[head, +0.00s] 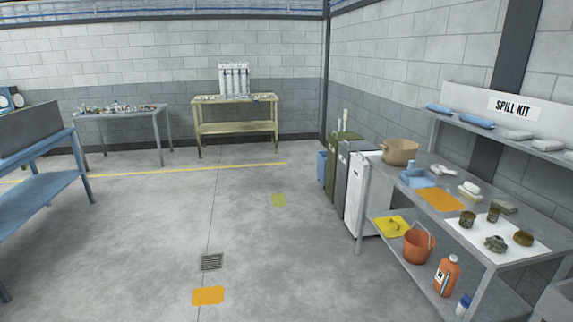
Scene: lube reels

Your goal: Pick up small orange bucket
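A small orange bucket (417,247) with a raised handle stands upright on the lower shelf of the grey metal workbench (378,192) at the right. Its front side is in clear view, and the upper shelf is above and behind it. An orange bottle (446,277) stands to its right on the same shelf, and a yellow item (391,226) lies to its left. My gripper is not in view.
The bench top holds a tan pot (401,151), an orange sheet (440,199) and several small items. Bins (345,165) stand beyond the bench. A blue table (45,190) is at the left.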

